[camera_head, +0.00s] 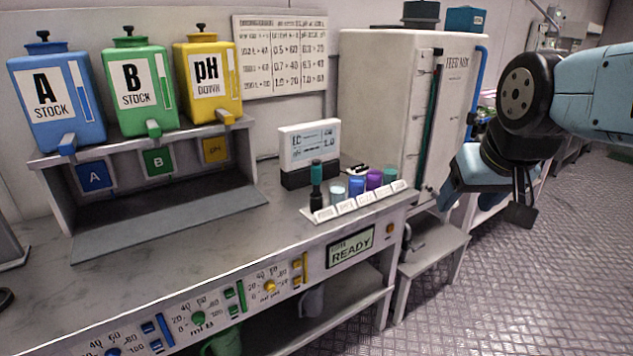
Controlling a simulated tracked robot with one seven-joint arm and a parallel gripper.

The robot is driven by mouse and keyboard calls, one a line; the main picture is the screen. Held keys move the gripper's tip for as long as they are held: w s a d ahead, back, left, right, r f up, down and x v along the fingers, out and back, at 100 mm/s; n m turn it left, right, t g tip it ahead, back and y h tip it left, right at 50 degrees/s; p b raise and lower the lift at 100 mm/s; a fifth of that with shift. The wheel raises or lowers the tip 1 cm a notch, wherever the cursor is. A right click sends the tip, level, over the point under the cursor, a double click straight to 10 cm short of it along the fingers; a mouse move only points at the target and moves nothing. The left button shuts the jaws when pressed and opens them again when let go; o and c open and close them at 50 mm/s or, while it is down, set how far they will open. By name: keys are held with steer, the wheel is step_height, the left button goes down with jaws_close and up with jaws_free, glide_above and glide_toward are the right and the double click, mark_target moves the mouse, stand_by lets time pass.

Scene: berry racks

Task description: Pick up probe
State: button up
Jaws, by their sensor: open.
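A slim upright probe (316,174) with a teal top and a dark lower body stands at the left end of a white labelled holder (372,203) on the bench. Several small cups with teal, blue and purple tones sit in the same holder to its right. My gripper (521,205) hangs at the right, past the bench's right end and over the floor, well apart from the probe. Its dark fingers point down and it is open, with nothing seen between them. Part of the gripper is hidden by my own arm.
A white display meter (310,149) stands just behind the probe. A blue A tank (57,98), a green B tank (140,88) and a yellow pH tank (208,78) stand on a shelf at left. The white feed-mix cabinet (385,95) stands between bench and arm.

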steer(key=w+a+f+n+t, duration=0.1)
steer(key=w+a, duration=0.1)
steer(key=w, duration=0.5)
steer(key=w+a+f+t, duration=0.1)
steer(key=w+f+t, duration=0.1)
steer(key=w, duration=0.5)
steer(key=n+t+y, duration=0.4)
steer(key=t+y, duration=0.3)
steer(key=y, duration=0.1)
glide_toward(317, 175)
steer(key=x, duration=0.8)
steer(key=shift+d+r+x, duration=0.15)
steer(key=shift+x, duration=1.25)
steer(key=shift+d+r+x, duration=0.1)
steer(key=shift+d+x, duration=0.05)
steer(key=shift+x, duration=1.25)
steer(key=shift+w, duration=0.15)
steer(key=shift+c, duration=0.4)
steer(key=c, duration=1)
